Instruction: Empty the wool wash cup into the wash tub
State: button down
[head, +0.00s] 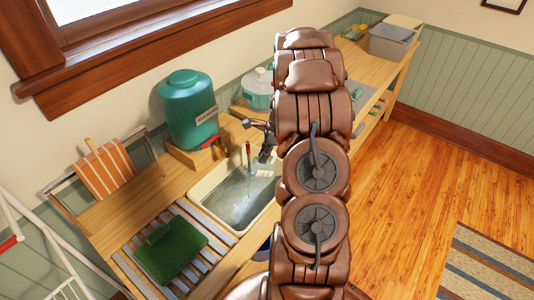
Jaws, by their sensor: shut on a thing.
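The wash tub (207,213) is a cream basin set in the wooden bench, with greyish water visible inside; my arm covers its right part. My gripper (267,154), dark and small in the head view, is over the tub's far right part, beside my brown arm. It is shut on a small pale thing just below its fingers, which looks like the wool wash cup (263,172). The cup is partly hidden, and I cannot tell its tilt or what is in it. A thin red upright thing (248,150) shows just left of the gripper.
A green dispenser (187,110) stands on a wooden block behind the tub. A lidded pale green pot (257,92) is farther back. A grey bin (391,45) stands at the bench's far end.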

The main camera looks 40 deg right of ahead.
jog(key=shift+a+f+h, duration=0.1)
jog(key=shift+a+h, duration=0.1)
jog(key=shift+h, duration=0.1)
jog(key=shift+w, duration=0.1)
jog(key=shift+w+a+f+g+h, duration=0.2)
jog(key=shift+w+a+g+h, duration=0.2)
jog(key=shift+a+g+h, duration=0.2)
jog(key=shift+w+a+g+h, duration=0.5)
jog(key=shift+a+h, duration=0.05)
jog(key=shift+h, duration=0.05)
dwell(0.3)
jog(key=shift+w+a+r+g+h+b, duration=0.1)
jog(key=shift+w+a+g+h+b, duration=0.25)
jog(key=shift+a+h, duration=0.3)
